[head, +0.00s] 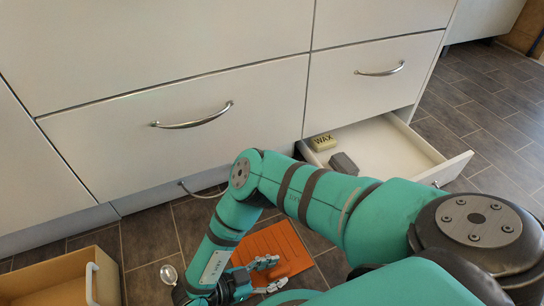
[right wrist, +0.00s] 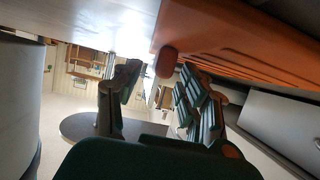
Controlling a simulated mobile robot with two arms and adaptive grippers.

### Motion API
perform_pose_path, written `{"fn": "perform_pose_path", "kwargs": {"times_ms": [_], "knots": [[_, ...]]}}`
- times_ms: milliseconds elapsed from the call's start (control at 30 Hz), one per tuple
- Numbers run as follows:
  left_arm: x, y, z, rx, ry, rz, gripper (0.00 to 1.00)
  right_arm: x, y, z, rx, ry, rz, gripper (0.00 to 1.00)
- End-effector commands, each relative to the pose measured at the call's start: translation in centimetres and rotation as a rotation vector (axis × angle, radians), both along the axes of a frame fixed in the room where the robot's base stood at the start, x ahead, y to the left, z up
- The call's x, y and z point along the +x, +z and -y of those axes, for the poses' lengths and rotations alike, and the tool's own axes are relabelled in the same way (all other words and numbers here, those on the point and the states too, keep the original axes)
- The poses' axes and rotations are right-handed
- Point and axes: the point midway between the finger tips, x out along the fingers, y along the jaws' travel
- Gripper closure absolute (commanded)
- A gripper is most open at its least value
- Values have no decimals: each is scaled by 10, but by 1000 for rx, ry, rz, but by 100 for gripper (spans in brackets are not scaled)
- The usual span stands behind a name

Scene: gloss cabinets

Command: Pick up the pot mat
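The pot mat is a flat orange slab with grooves (head: 284,243), lying on the dark tiled floor in front of the cabinets in the head view. My right gripper (head: 271,274) is over its near left part in that view and hides some of it. In the right wrist view the mat (right wrist: 235,42) fills the upper right, seen at a low angle, with a rounded tab pointing between my fingers. The right gripper (right wrist: 165,98) is open there, with nothing clearly held between its fingers. My left gripper is not in view.
An open white drawer (head: 440,163) at the right holds a wax box (head: 323,142) and a dark grey block (head: 344,163). A tan open drawer or box (head: 97,258) with a white handle is at lower left. A round glass-like item (head: 168,273) is beside my wrist.

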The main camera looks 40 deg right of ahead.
Motion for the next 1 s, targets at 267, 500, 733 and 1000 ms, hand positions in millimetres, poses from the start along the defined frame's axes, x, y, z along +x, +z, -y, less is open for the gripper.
{"fn": "perform_pose_path", "kwargs": {"times_ms": [267, 500, 733, 1000], "knots": [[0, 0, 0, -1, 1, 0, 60, 0, 0, 0, 0, 0, 0, 98], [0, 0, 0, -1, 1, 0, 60, 0, 0, 0, 0, 0, 1, 100], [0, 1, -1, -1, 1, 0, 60, 0, 1, 0, 0, -1, 1, 100], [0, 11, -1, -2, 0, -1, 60, 1, 14, -3, 0, -8, 0, 100]]}}
